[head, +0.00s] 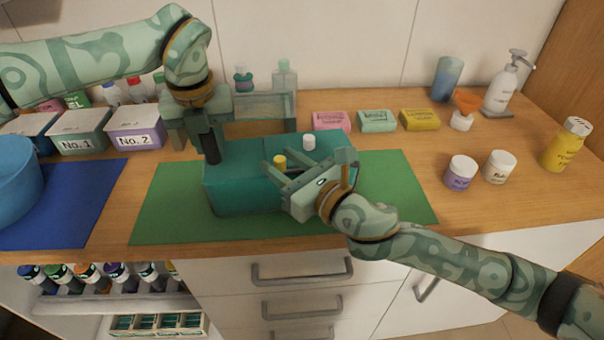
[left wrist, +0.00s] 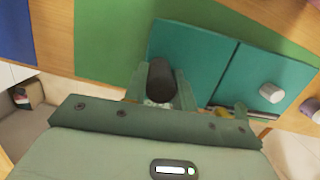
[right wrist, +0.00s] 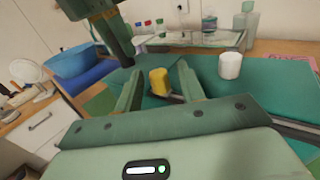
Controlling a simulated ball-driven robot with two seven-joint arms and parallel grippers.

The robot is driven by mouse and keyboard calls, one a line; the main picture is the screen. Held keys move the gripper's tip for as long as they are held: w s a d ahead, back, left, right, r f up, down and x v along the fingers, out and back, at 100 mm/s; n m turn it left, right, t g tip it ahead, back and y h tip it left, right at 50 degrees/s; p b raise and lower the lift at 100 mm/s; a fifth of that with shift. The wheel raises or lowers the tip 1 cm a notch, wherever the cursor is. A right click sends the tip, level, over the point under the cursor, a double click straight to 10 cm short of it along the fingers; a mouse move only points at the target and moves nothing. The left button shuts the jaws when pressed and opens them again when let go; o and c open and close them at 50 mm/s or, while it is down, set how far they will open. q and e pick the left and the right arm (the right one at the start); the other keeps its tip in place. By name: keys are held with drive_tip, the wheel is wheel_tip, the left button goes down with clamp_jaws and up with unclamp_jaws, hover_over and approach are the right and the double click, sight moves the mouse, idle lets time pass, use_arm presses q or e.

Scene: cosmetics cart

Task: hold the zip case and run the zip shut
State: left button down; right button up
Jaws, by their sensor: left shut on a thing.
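The teal zip case (head: 228,190) lies on the green mat. A yellow knob (head: 280,161) and a white knob (head: 309,142) stand up from its top. My left gripper (head: 208,145) points down at the case's left end, shut on a dark upright post (left wrist: 161,80). My right gripper (head: 272,176) reaches over the case from the right. In the right wrist view its fingers are apart, with the yellow knob (right wrist: 159,81) between them and gaps beside it. The white knob (right wrist: 230,65) stands farther right there. My right gripper hides part of the case top.
A glass stand (head: 265,108) is close behind the case. Pink, mint and yellow soap boxes (head: 398,121) stand behind right. Two jars (head: 460,173) stand right of the mat. A blue basin (head: 15,190) and lidded bins (head: 135,137) are left. The mat's left part is clear.

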drive_tip(key=v, duration=1.1)
drive_tip(key=shift+r, duration=0.1)
use_arm(q)
drive_tip(key=c, duration=1.1)
unclamp_jaws()
drive_tip(key=shift+o, duration=0.2)
